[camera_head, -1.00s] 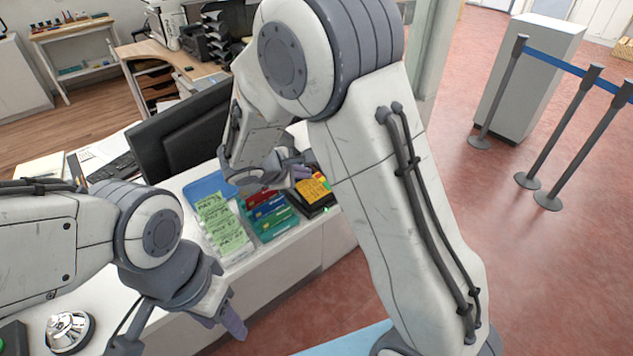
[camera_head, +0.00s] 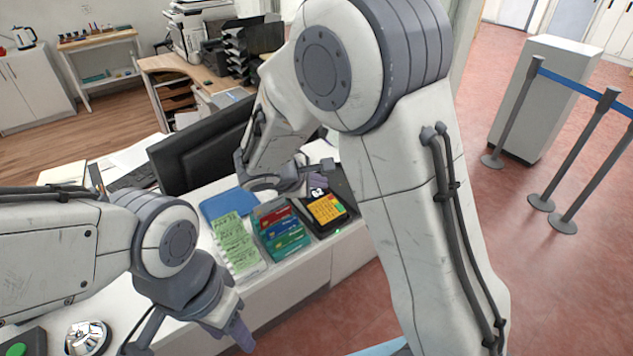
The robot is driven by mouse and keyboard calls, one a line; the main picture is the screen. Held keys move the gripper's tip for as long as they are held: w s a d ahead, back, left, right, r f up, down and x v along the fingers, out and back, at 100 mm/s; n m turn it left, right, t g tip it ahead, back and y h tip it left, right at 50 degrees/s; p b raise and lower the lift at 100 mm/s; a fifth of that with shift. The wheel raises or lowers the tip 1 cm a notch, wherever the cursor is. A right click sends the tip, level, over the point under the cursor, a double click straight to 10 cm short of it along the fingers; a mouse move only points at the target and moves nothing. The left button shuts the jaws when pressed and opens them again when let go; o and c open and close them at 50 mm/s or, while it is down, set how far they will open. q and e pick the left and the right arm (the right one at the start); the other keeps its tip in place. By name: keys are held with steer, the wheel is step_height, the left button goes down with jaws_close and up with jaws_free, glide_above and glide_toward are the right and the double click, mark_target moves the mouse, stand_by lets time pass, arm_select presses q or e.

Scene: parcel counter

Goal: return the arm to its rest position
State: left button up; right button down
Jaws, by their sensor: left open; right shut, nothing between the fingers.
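My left gripper (camera_head: 236,325) is at the lower left, open and empty, near the front edge of the counter. My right arm comes up from the lower right and bends over the counter. Part of the terminal is hidden by the arm and gripper. I cannot tell whether the gripper touches it.
A holder with red, blue and green cards (camera_head: 283,230) stands beside the terminal. Left of it are a green printed sheet (camera_head: 236,245) and a blue pad (camera_head: 229,203). A monitor (camera_head: 200,150) stands behind. A bell (camera_head: 88,337) sits at the lower left. Barrier posts (camera_head: 580,150) stand at the right.

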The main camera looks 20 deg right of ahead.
steer(key=s+a+r+m+g+y, duration=0.1)
steer(key=s+a+m+g+y, duration=0.2)
steer(key=s, duration=1.1)
steer(key=s+a+r+m+g+y, duration=0.1)
steer(key=s+a+m+g+y, duration=0.1)
steer(key=s+a+y, duration=0.3)
steer(key=s+a, duration=0.4)
steer(key=s, duration=0.6)
steer(key=shift+s+r+m+g+y, duration=0.2)
steer(key=shift+m+g+y, duration=0.1)
steer(key=shift+m+g, duration=0.1)
steer(key=shift+w+a, duration=0.1)
